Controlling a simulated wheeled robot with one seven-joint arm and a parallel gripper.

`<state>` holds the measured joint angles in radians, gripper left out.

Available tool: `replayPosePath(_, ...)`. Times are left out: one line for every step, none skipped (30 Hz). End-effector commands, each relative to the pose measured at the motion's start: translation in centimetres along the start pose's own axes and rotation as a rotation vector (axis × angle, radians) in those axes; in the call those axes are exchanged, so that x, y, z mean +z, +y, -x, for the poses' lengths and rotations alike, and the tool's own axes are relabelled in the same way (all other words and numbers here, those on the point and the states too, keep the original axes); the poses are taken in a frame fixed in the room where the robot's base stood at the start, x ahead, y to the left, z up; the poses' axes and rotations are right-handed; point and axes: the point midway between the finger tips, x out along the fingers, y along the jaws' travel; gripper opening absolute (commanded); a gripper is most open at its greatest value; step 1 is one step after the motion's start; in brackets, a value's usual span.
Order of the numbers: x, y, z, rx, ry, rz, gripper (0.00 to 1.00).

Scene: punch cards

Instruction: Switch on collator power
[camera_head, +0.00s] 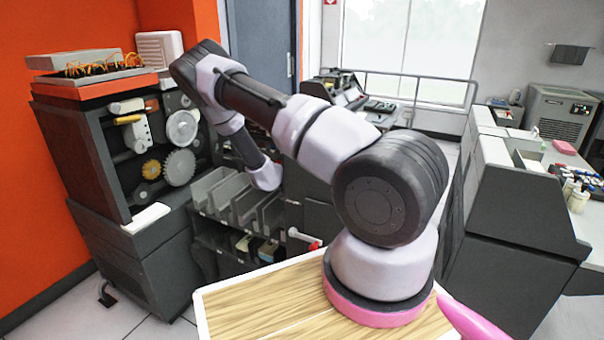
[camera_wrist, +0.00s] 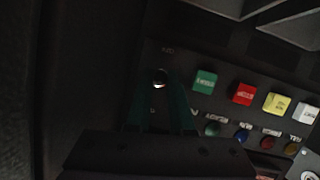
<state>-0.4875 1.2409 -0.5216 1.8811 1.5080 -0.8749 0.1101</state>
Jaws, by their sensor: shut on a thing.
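In the wrist view, a small metal toggle switch (camera_wrist: 160,77) stands on a dark control panel (camera_wrist: 225,60). My gripper (camera_wrist: 160,88) has its two dark green fingers on either side of the toggle and is shut on it. The lettering around the toggle is too dim to read. In the head view, the collator (camera_head: 150,245) is the dark machine at left with open gears and a row of grey card pockets (camera_head: 238,197).
Right of the toggle are a green button (camera_wrist: 205,82), a red button (camera_wrist: 244,94), a yellow button (camera_wrist: 277,102) and a white button (camera_wrist: 307,112). Small round lamps sit below them. A grey cabinet (camera_head: 515,225) stands at right in the head view.

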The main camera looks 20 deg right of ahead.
Motion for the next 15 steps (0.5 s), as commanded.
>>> replayPosePath(-0.4,0.1,0.1,-0.007,-0.044,-0.003,0.0)
replayPosePath(-0.5,0.1,0.1,-0.012,-0.072,-0.001,0.0)
replayPosePath(-0.6,0.1,0.1,-0.018,-0.11,0.002,0.0)
replayPosePath(-0.7,0.1,0.1,-0.024,-0.138,0.006,0.0)
replayPosePath(-0.8,0.2,0.1,-0.029,-0.165,0.009,0.0)
replayPosePath(-0.9,0.2,0.1,-0.036,-0.203,0.012,0.0)
replayPosePath(-1.1,0.2,0.1,-0.04,-0.231,0.015,0.0)
replayPosePath(-1.1,0.2,0.1,-0.046,-0.257,0.017,0.0)
replayPosePath(-1.2,0.2,0.1,-0.051,-0.288,0.021,0.0)
replayPosePath(-1.3,0.2,0.1,-0.055,-0.31,0.022,0.0)
replayPosePath(-1.3,0.2,0.1,-0.059,-0.33,0.024,0.0)
replayPosePath(-1.4,0.2,0.1,-0.064,-0.356,0.027,0.0)
replayPosePath(-1.5,0.2,0.1,-0.068,-0.373,0.029,0.0)
replayPosePath(-1.6,0.2,0.1,-0.07,-0.391,0.029,0.0)
replayPosePath(-1.6,0.2,0.0,-0.075,-0.414,0.031,0.0)
